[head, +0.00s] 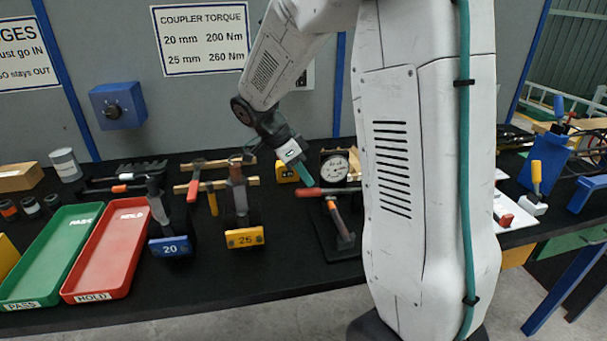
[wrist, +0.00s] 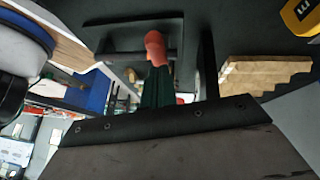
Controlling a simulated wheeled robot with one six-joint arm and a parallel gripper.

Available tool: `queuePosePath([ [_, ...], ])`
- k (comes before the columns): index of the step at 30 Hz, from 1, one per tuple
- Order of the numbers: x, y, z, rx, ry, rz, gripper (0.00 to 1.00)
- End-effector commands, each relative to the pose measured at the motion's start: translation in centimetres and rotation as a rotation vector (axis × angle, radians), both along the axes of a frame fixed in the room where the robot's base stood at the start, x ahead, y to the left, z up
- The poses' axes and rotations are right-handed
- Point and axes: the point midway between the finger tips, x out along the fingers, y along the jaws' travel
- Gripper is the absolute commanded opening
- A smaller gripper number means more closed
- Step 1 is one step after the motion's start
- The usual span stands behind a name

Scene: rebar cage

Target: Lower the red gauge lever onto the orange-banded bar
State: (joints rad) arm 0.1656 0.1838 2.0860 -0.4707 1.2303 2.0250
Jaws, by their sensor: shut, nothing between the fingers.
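The red gauge lever (head: 340,191) lies roughly level across the black gauge stand, below a round white dial (head: 335,168). A short bar with an orange band (head: 333,205) shows just under the lever. My gripper (head: 306,181) has green fingers, shut and empty, right by the lever's left end. In the wrist view, the rounded red lever end (wrist: 155,46) shows just beyond my green fingertips (wrist: 157,72). I cannot tell whether they touch. The lever's contact with the bar is not clear, and the bar is not clear in the wrist view.
Left of the stand are a yellow block marked 25 (head: 245,238), a blue block marked 20 (head: 171,246), and hand tools. Red HOLD (head: 128,207) and green PASS (head: 45,262) trays lie further left.

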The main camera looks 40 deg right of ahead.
Motion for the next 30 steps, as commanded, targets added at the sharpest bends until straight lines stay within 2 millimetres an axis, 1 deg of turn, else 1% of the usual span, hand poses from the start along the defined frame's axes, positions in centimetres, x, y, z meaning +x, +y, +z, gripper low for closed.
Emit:
queuePosePath([
  [9, 0.0, 0.1, 0.1, 0.0, 0.0, 0.001, 0.0],
  [13, 0.2, -0.1, 0.9, 0.0, -0.003, 0.0, 0.0],
  [17, 0.4, -0.5, 3.0, 0.0, -0.005, 0.0, 0.0],
  [19, 0.6, -0.6, 4.5, 0.0, -0.005, 0.001, 0.0],
  [24, 2.4, 1.6, 7.5, 0.0, -0.004, 0.004, 0.0],
  [30, 3.9, 3.5, 10.2, 0.001, -0.001, 0.002, 0.0],
])
